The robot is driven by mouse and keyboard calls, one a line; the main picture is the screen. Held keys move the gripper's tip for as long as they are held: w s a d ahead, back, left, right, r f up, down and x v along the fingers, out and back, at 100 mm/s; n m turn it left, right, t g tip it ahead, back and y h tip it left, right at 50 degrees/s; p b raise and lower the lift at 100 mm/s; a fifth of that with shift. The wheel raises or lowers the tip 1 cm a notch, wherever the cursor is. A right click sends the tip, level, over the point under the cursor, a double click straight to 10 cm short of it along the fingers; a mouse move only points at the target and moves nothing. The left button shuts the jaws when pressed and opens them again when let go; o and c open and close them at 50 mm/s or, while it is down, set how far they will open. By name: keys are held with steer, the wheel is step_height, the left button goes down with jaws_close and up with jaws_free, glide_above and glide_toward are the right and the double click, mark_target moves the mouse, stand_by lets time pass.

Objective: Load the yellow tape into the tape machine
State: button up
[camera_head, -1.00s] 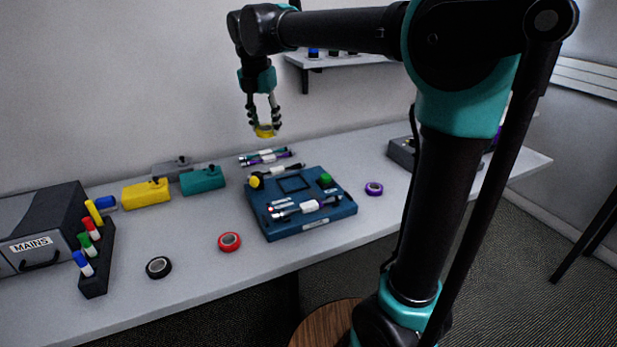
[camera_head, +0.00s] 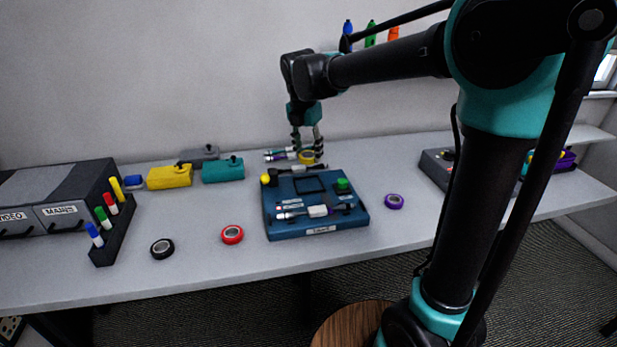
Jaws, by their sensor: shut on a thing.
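The yellow tape (camera_head: 307,157) is a small ring at the tips of my gripper (camera_head: 307,152). My gripper points down and is shut on the tape. In the picture they sit just above the back edge of a blue board (camera_head: 345,222); the height above it is hard to judge. A dark grey device (camera_head: 437,168) stands at the right, partly behind my arm. I cannot tell for certain which thing is the tape machine.
Red tape (camera_head: 232,235), black tape (camera_head: 162,249) and purple tape (camera_head: 394,201) lie on the table (camera_head: 200,272). A marker rack (camera_head: 112,238) and grey drawers (camera_head: 58,213) stand at left. Yellow (camera_head: 170,178) and teal (camera_head: 222,171) blocks sit at the back.

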mark_target(305, 158)
step_height(305, 158, down, 9)
stand_by(0.4)
steer(key=o, duration=1.1)
steer(key=shift+f, duration=0.1)
steer(key=shift+c, duration=0.2)
steer(key=r, duration=0.4)
steer(key=s+r, duration=0.1)
steer(key=r, duration=0.3)
steer(key=a+r, duration=0.1)
steer(key=r, duration=0.3)
steer(key=shift+s+r, duration=0.1)
steer(key=shift+s, duration=0.2)
